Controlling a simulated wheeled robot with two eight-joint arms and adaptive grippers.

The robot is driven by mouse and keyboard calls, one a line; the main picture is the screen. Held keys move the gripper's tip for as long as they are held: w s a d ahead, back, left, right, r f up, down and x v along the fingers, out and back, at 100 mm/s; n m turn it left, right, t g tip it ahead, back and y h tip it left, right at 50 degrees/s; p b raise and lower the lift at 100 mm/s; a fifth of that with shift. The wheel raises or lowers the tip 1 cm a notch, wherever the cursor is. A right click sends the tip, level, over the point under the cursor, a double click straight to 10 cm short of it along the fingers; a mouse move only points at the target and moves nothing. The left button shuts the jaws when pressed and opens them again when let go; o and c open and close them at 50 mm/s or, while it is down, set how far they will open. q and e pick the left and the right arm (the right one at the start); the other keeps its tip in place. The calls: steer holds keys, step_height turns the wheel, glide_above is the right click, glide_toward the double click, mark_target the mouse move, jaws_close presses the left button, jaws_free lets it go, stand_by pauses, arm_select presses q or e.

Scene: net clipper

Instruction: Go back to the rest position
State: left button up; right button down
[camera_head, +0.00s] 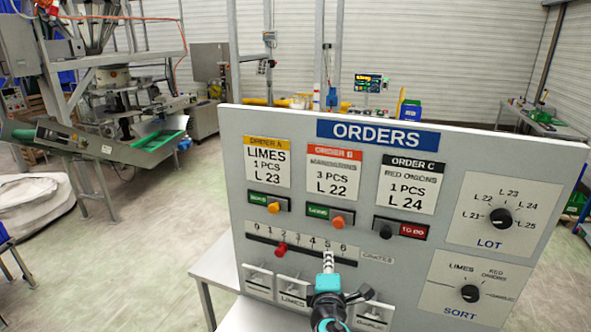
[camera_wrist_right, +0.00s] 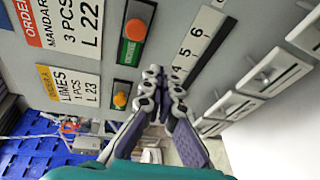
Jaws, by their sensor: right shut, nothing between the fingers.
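My right gripper (camera_head: 328,262) is in front of the lower middle of the orders panel (camera_head: 300,215), near the 5–6 end of the slider scale. In the right wrist view its fingertips (camera_wrist_right: 163,76) meet with nothing between them. They lie over the panel face beside the scale slot; I cannot tell whether they touch it. My left gripper is not in view.
The panel carries order cards, lit labels, orange and black buttons, a red slider knob (camera_head: 280,249), a lot dial (camera_head: 501,218) and a sort dial (camera_head: 469,293). Switch plates sit low, partly hidden by my arm.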

steer(key=s+d+f+m+g+h+b, duration=0.1)
steer(key=s+d+f+m+g+b, duration=0.15)
steer(key=d+f, duration=0.2)
steer(key=s+d+f+m+g+b, duration=0.1)
steer(key=s+d+f+m+b, duration=0.3)
steer(key=f, duration=0.2)
steer(key=s+f+m+g+y+b, duration=0.3)
steer(key=s+f+m+g+b, duration=0.2)
steer(key=s+f+m+b, duration=0.5)
steer(key=s+f+m, duration=0.1)
steer(key=s+f, duration=0.5)
steer(key=f, duration=0.3)
steer(key=shift+s+a, duration=0.2)
steer(key=shift+s, duration=0.2)
